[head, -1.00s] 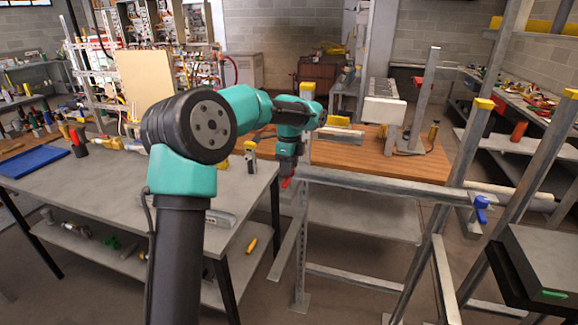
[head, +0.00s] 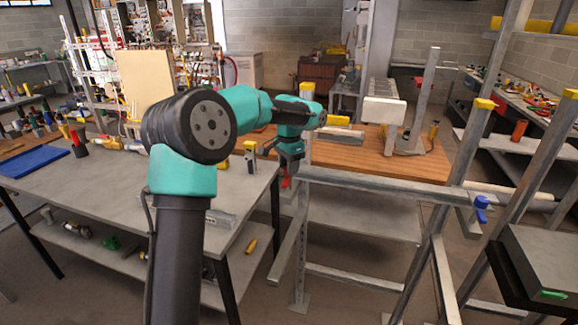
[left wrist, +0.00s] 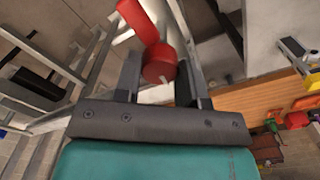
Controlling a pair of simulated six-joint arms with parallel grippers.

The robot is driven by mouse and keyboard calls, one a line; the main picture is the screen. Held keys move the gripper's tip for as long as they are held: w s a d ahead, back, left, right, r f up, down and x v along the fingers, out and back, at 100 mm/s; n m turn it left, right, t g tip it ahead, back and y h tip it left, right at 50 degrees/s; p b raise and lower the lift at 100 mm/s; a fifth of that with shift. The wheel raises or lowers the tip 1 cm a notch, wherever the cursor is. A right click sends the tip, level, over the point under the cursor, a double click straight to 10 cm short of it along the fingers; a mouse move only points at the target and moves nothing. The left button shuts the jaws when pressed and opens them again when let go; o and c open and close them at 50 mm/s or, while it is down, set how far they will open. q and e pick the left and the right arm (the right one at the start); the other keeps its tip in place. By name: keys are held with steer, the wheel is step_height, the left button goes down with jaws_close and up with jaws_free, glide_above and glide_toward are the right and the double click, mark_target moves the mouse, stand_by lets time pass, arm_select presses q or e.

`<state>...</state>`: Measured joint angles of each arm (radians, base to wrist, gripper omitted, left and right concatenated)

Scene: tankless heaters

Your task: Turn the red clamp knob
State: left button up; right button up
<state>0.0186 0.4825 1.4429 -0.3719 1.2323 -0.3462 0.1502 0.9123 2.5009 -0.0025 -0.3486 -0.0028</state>
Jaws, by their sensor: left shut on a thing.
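The red clamp knob (left wrist: 159,64) sits between the two fingers of my left gripper (left wrist: 158,82) in the left wrist view, with a red handle part reaching up and left from it. In the head view a small bit of the red knob (head: 286,182) shows just below my left gripper (head: 288,168), at the left end of the metal rack's front rail (head: 370,184). The left gripper is shut on the knob. My right gripper is not in view.
A blue clamp knob (head: 481,208) is on the rack's right side. A grey table (head: 110,185) with a blue tray (head: 32,161) stands at left. A wooden bench top (head: 400,166) lies behind the rail. Metal uprights crowd the right.

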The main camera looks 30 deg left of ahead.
arm_select(q)
steer(key=n, duration=0.4)
steer(key=shift+n, duration=0.3)
steer(key=n, duration=1)
steer(key=shift+n, duration=0.4)
steer(key=n, duration=0.5)
steer(key=shift+n, duration=0.3)
steer(key=o, duration=0.9)
steer(key=shift+r, duration=0.1)
step_height(320, 180, up, 17)
steer(key=shift+r, duration=0.15)
